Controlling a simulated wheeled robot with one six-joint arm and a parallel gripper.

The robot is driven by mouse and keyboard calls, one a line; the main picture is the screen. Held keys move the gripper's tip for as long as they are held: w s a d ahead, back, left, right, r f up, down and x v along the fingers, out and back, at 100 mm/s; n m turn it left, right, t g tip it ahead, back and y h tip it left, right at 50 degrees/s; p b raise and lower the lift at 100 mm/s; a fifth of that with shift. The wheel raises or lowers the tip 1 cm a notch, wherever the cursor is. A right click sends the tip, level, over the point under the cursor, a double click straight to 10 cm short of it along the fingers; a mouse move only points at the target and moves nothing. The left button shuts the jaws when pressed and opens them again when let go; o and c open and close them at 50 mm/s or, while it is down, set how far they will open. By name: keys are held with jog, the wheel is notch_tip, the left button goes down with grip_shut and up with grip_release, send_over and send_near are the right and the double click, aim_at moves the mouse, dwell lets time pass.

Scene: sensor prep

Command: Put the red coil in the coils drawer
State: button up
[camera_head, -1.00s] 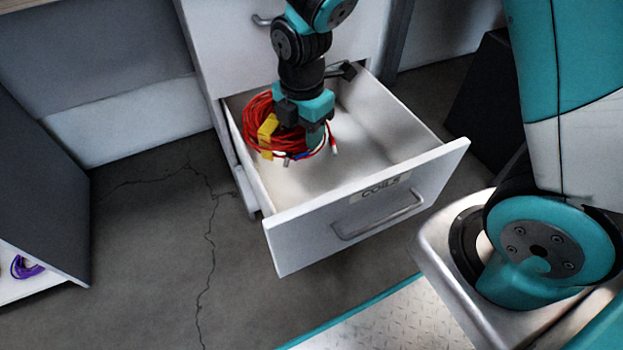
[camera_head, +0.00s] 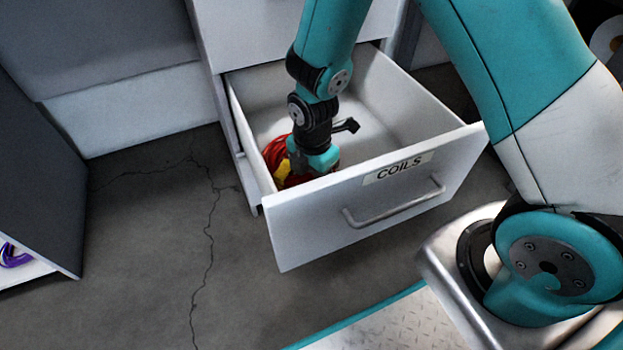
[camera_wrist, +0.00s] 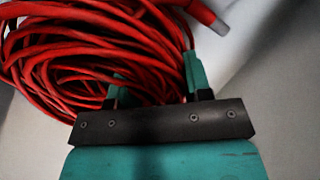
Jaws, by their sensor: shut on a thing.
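The open drawer (camera_head: 400,207) has a white front labelled COILS and a metal handle. The red coil (camera_head: 274,154) is inside the drawer, low down near its front left, with a yellow piece (camera_head: 283,170) on it. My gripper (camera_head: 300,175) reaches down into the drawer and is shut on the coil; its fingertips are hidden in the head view. In the wrist view the red coil (camera_wrist: 85,50) fills the upper left, and the teal fingers of my gripper (camera_wrist: 155,85) are in among its strands. Whether the coil touches the drawer floor cannot be told.
The white cabinet (camera_head: 270,35) stands behind the drawer. The drawer's back and right parts are clear. A grey shelf unit (camera_head: 40,180) with a purple coil (camera_head: 14,257) is at the far left. The cracked floor (camera_head: 150,260) between is free.

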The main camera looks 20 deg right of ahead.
jog(key=shift+f, duration=0.35)
jog(key=shift+f, duration=0.15)
jog(key=o, duration=1.2)
notch_tip(320, 180, up, 13)
jog(key=p, duration=0.6)
jog(key=shift+f, duration=0.15)
jog(key=s+a+r+m+y, duration=0.2)
jog(key=s+r+m, duration=0.5)
jog(key=r, duration=0.3)
jog(key=s+a+r+m+y, duration=0.1)
jog(key=s+r+m+y, duration=0.1)
jog(key=s+r+m, duration=0.6)
notch_tip(320, 180, up, 3)
jog(key=shift+s+a+f+m, duration=0.1)
jog(key=shift+s+a+m, duration=0.25)
jog(key=shift+s, duration=0.65)
